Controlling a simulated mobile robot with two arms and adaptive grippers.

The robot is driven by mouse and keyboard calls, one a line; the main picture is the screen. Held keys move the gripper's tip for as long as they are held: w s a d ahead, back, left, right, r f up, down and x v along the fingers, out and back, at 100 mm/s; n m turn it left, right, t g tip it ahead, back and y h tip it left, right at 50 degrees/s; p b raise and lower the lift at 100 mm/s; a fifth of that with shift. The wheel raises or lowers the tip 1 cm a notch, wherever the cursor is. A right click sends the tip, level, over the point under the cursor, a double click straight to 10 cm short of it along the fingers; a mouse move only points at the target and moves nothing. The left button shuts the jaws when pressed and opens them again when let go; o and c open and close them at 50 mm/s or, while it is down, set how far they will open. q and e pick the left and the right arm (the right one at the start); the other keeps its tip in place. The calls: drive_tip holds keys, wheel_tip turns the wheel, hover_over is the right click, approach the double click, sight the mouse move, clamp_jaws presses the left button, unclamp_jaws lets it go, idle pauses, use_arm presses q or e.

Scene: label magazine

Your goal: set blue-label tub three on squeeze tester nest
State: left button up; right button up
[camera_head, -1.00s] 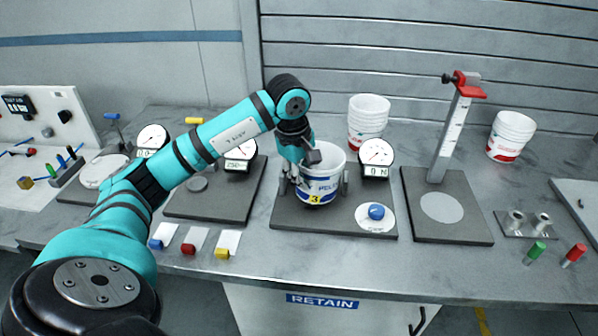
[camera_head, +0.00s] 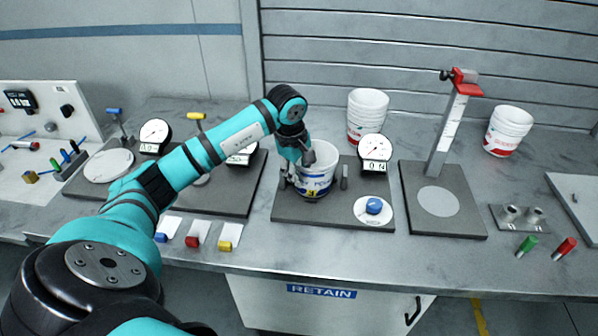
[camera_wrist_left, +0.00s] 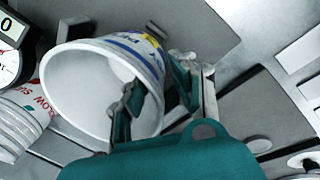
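The blue-label tub three (camera_head: 317,182) is a white open tub with a blue band and a yellow "3" mark. It stands upright, over or on the dark plate of the squeeze tester nest (camera_head: 290,213), beside a short grey post (camera_head: 344,178); contact under its base cannot be made out. My left gripper (camera_head: 298,172) is at the tub's left rim. In the left wrist view, one finger is inside the tub (camera_wrist_left: 85,88) and the other outside, with the wall pinched between them. My right gripper is not in view.
The tester's dial (camera_head: 375,150) reads near 0 N, with a blue knob (camera_head: 374,206) in front. Stacked red-label tubs (camera_head: 366,118) stand behind; another stack (camera_head: 508,131) is at right. A height gauge (camera_head: 449,130) stands right of the tester. The front bench strip is mostly clear.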

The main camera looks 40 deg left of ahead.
use_arm(q)
drive_tip(key=shift+r, duration=0.2)
wheel_tip(320, 180, up, 12)
drive_tip(key=s+b, duration=0.2)
drive_tip(key=b, duration=0.1)
drive_tip(key=shift+f, duration=0.25)
